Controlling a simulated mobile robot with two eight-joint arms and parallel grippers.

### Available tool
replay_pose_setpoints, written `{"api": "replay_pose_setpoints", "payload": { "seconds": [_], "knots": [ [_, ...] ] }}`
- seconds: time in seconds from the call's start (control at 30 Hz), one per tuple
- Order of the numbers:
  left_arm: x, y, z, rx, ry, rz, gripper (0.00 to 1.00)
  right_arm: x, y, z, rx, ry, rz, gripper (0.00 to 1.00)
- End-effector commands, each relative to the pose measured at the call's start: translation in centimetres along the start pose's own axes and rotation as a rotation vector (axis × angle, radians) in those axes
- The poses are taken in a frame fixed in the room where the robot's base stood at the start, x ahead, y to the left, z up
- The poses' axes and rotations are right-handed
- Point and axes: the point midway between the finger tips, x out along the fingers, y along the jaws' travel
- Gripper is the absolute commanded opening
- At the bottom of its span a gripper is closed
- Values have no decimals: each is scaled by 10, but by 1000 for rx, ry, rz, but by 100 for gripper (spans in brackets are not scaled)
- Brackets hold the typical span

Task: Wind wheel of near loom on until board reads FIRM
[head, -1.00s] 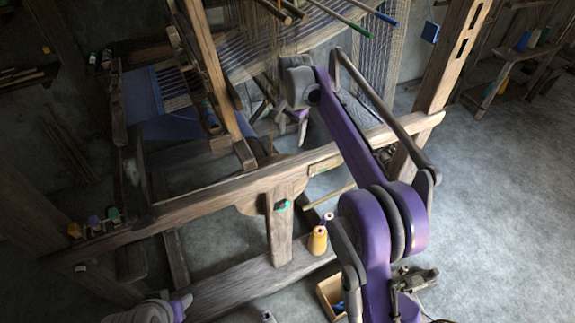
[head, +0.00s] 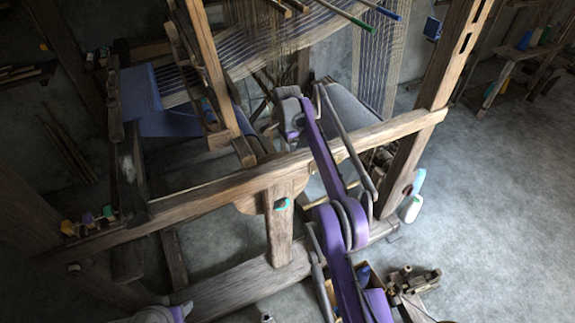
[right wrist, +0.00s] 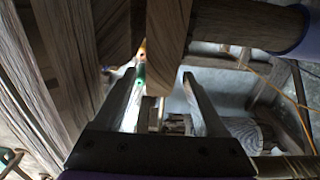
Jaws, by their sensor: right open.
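The near loom's front beam (head: 190,203) crosses the head view, with a post (head: 279,237) below it carrying a teal knob (head: 282,204). A rounded wooden piece (head: 246,205) shows beside that post; I cannot tell whether it is the wheel. No readable board shows. I see no grip on anything.
A white bottle (head: 411,208) stands on the floor right of the loom's right post (head: 425,130). Small coloured spools (head: 88,220) sit at the beam's left end. A side bench (head: 510,60) stands at the back right. The floor at right is clear.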

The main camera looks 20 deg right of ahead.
Motion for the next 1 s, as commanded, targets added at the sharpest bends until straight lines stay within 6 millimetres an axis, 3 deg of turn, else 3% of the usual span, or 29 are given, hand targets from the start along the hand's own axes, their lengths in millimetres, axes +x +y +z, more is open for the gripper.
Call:
{"api": "replay_pose_setpoints", "payload": {
  "seconds": [0.1, 0.3, 0.67, 1.0],
  "knots": [
    [7, 0, 5, 0, -3, 0, 50, 24, 0, 0, -1, 0, 1, 74],
    [9, 0, 7, 0, -4, 0, 50, 45, 0, 0, -1, 0, 0, 74],
    [10, 0, 7, 0, -4, 0, 50, 49, 0, 0, -1, 0, -1, 74],
    [10, 0, 7, 0, -4, 0, 50, 49, 0, 0, -1, 0, -1, 14]
  ]
}}
